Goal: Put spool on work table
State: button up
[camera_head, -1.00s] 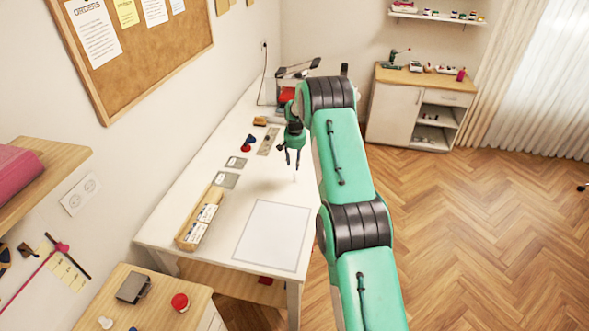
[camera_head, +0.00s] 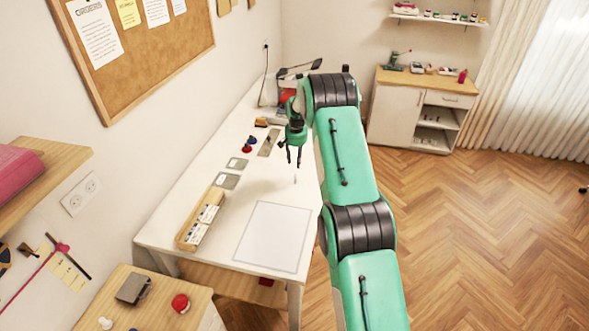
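The white work table (camera_head: 190,175) runs along the left wall. My gripper (camera_head: 294,162) hangs over its right side, fingers pointing down and apart, with nothing visible between them. A tiny pale upright thing (camera_head: 295,179) shows just below the fingertips; it is too small to identify. I cannot surely pick out the spool. Small blue (camera_head: 251,139) and red (camera_head: 246,148) pieces stand on the table left of my gripper. A red round thing (camera_head: 180,303) and a small white piece (camera_head: 105,323) are on the wooden cabinet in front.
A wooden box of cards (camera_head: 187,235), grey flat pieces (camera_head: 226,181) and a white outlined sheet (camera_head: 272,236) lie on the table. A machine (camera_head: 285,88) stands at its far end. A sideboard (camera_head: 395,111) is at the back. The floor at right is clear.

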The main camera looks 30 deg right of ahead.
jog(key=s+a+r+n+t, duration=0.1)
jog(key=s+a+r, duration=0.6)
jog(key=r, duration=0.5)
jog(key=s+a+r+n, duration=0.1)
jog(key=s+a+r, duration=0.6)
jog(key=r, duration=0.6)
jog(key=s+a+r+n+t, duration=0.15)
jog(key=s+a+r, duration=0.35)
jog(key=a+r, duration=0.55)
jog(key=s+a+r+n, duration=0.1)
jog(key=s+a+r, duration=0.3)
jog(key=s, duration=0.6)
jog(key=s+a+r+n, duration=0.1)
jog(key=s+a+r, duration=0.3)
jog(key=s, duration=0.5)
jog(key=s+a+f+n+t, duration=0.1)
jog(key=s+a, duration=0.1)
jog(key=s, duration=0.7)
jog(key=s+a+f+n+t, duration=0.1)
jog(key=s+a+f, duration=0.1)
jog(key=s, duration=0.7)
jog(key=shift+s+a+f+y, duration=0.15)
jog(key=shift+s+a+y, duration=0.15)
jog(key=shift+s+a, duration=0.1)
jog(key=shift+f, duration=0.1)
notch_tip(320, 180, down, 14)
jog(key=b, duration=1.4)
